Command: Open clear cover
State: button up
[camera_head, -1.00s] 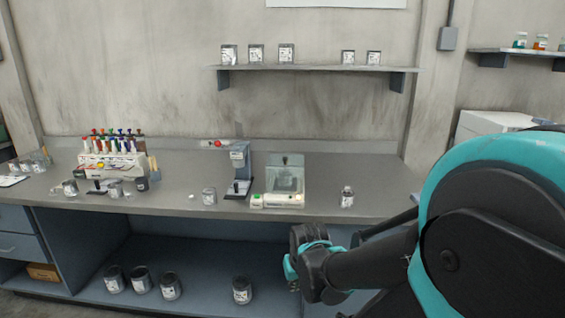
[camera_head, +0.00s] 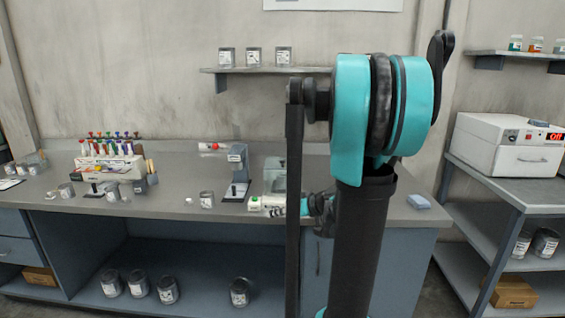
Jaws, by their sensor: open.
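The clear cover (camera_head: 274,174) is a see-through box on a small white device (camera_head: 268,203) with a green knob, on the grey bench. Its right part is hidden behind my arm, and it looks shut as far as I can tell. My gripper (camera_head: 306,207) is low at the right front of the device, close to its base. It is open and seems to hold nothing. My upright arm links partly hide it, and whether it touches the device cannot be told.
A grey stand (camera_head: 237,172) stands just left of the device, with a small jar (camera_head: 207,199) near it. A rack of coloured bottles (camera_head: 110,160) is at the left. A blue block (camera_head: 418,201) lies at the bench's right end. A shelf (camera_head: 265,70) hangs above.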

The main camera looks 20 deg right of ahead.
jog(key=w+d+r+t, duration=0.4)
jog(key=w+d+r, duration=0.15)
jog(key=d, duration=0.25)
jog(key=n+t, duration=0.1)
jog(key=t, duration=0.2)
send_near(283, 160)
jog(key=shift+y, duration=0.4)
jog(key=x, duration=1)
jog(key=shift+w+d+f, duration=0.15)
jog(key=shift+f, duration=0.1)
grip_shut()
